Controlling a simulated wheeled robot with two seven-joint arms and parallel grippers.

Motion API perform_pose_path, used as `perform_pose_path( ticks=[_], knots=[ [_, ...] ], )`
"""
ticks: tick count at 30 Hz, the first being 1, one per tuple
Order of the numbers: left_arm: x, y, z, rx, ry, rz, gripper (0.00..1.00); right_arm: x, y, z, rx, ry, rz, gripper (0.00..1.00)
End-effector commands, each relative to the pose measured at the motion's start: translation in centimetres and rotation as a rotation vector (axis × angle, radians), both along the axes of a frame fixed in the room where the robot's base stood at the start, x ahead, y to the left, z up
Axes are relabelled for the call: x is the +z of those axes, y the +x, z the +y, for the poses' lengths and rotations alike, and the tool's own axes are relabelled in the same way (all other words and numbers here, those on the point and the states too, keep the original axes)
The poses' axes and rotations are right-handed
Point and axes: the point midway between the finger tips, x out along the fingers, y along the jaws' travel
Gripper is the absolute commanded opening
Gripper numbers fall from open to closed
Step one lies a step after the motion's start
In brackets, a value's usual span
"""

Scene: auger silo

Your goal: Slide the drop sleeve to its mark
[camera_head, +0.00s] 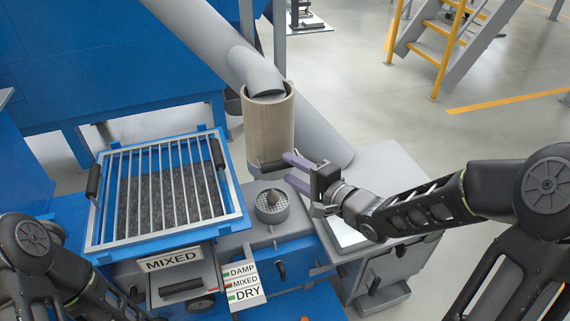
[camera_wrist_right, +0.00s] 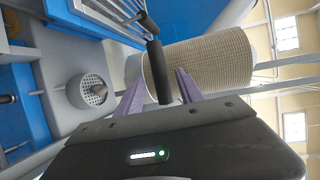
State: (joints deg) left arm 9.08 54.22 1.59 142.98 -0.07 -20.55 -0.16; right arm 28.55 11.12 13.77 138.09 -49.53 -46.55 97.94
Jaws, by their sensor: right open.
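The drop sleeve (camera_head: 268,122) is a tan, ribbed upright cylinder around the lower end of a grey spout (camera_head: 256,72). A short black handle (camera_head: 271,165) sticks out near its lower end. My right gripper (camera_head: 288,169) is open, its purple fingers pointing at the handle from the right. In the right wrist view the handle (camera_wrist_right: 157,72) lies between the two finger tips, and the sleeve (camera_wrist_right: 210,62) is just beyond; I cannot tell whether the fingers touch it. No height mark on the sleeve is clear. My left gripper is out of view.
A blue barred tray (camera_head: 238,200) of dark grains stands left, above a drawer with a MIXED sign (camera_head: 172,260). DAMP, MIXED and DRY labels (camera_head: 243,281) sit in front. A round perforated cap (camera_head: 271,205) stands below the sleeve. Stairs (camera_head: 450,45) stand far right.

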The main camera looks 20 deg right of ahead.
Motion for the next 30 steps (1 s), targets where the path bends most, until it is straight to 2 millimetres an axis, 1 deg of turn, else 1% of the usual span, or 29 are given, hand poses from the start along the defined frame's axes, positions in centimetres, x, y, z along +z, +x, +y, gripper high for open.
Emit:
perform_pose_path(
  ticks=[1,3,6,9,25,28,30],
  knots=[
    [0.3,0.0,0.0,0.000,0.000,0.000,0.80,0.3,-0.8,-0.5,-0.004,-0.003,-0.001,0.44],
    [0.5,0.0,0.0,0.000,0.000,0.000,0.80,0.5,-1.8,-1.0,-0.004,-0.001,0.001,0.44],
    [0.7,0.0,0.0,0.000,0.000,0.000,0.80,0.7,-2.9,-1.5,-0.003,-0.001,0.000,0.44],
    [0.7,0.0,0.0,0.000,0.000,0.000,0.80,0.7,-3.4,-1.8,-0.002,0.000,0.000,0.44],
    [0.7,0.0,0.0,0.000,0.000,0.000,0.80,0.7,-3.5,-1.8,0.001,-0.007,-0.004,0.44],
    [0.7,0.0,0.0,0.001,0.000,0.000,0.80,0.6,-3.5,-1.8,0.010,-0.056,-0.023,0.44],
    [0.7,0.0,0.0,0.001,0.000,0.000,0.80,0.3,-3.5,-2.0,0.016,-0.128,-0.044,0.44]
  ],
)
